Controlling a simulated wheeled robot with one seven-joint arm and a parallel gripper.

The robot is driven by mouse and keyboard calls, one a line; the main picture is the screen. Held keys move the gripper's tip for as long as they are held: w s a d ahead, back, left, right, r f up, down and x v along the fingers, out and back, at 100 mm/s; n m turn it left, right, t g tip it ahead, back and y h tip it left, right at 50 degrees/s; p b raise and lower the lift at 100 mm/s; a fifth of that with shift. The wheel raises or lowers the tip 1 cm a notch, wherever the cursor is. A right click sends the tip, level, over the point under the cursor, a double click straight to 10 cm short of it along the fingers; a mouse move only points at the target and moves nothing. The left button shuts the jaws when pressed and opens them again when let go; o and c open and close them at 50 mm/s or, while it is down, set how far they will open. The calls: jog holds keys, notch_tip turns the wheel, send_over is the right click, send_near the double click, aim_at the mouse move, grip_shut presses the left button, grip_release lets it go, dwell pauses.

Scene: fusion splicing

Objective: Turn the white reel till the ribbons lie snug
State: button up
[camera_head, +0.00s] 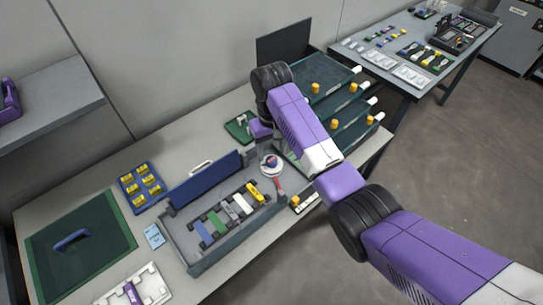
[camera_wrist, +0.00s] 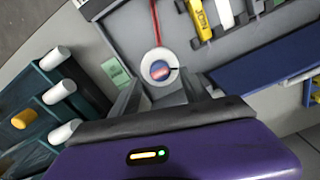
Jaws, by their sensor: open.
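The white reel (camera_wrist: 160,69) lies in the wrist view straight beyond my gripper, as a round white disc with a dark slot and a red and blue centre. A red ribbon (camera_wrist: 155,22) runs from it toward the top edge. In the head view the reel (camera_head: 270,163) stands at the right end of the grey tray, with a red strip (camera_head: 279,186) beside it. My gripper (camera_wrist: 165,95) is open, its two grey fingers spread on either side below the reel and apart from it. How tightly the ribbon lies is too small to tell.
The grey tray (camera_head: 188,256) holds several coloured blocks and a yellow piece (camera_head: 256,192). Its blue lid (camera_head: 205,180) stands raised behind. Green drawers (camera_head: 345,109) with white and orange knobs stand close to my arm. A blue tray (camera_head: 143,186) sits left.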

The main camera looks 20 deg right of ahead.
aim_at(272, 159)
jog(key=shift+f, duration=1.95)
grip_shut()
jog(key=shift+r, duration=0.1)
